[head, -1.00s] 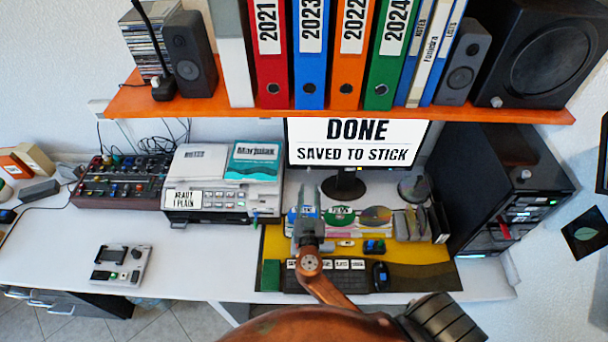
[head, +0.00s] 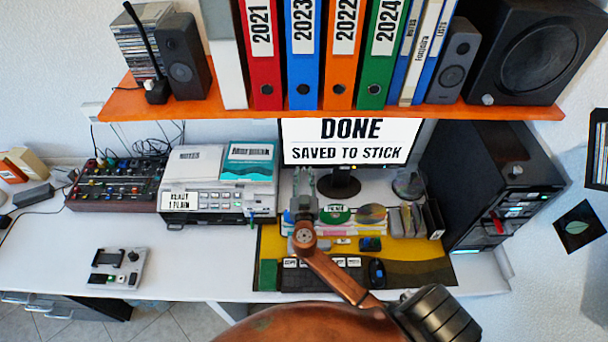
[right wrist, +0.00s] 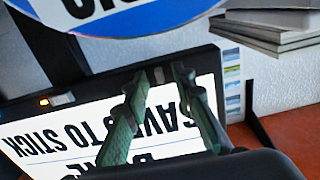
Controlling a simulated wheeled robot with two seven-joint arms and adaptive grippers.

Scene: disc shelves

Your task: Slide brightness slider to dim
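The monitor (head: 350,142) stands behind the desk mat and reads "DONE, SAVED TO STICK". In the right wrist view its screen (right wrist: 60,140) appears upside down, with a dark bezel (right wrist: 85,93) along the edge. A small orange light and small pale parts show on this bezel; I cannot tell for sure which is the brightness slider. My right gripper (head: 304,182) is in front of the monitor's lower left part. In the right wrist view its two green-grey fingers (right wrist: 160,74) are apart at the bezel, with no held object visible. My left gripper is out of view.
A keyboard (head: 320,278) and mouse (head: 377,272) lie in front. A printer (head: 220,200) stands left, a black computer tower (head: 490,185) right. An orange shelf (head: 200,108) hangs above.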

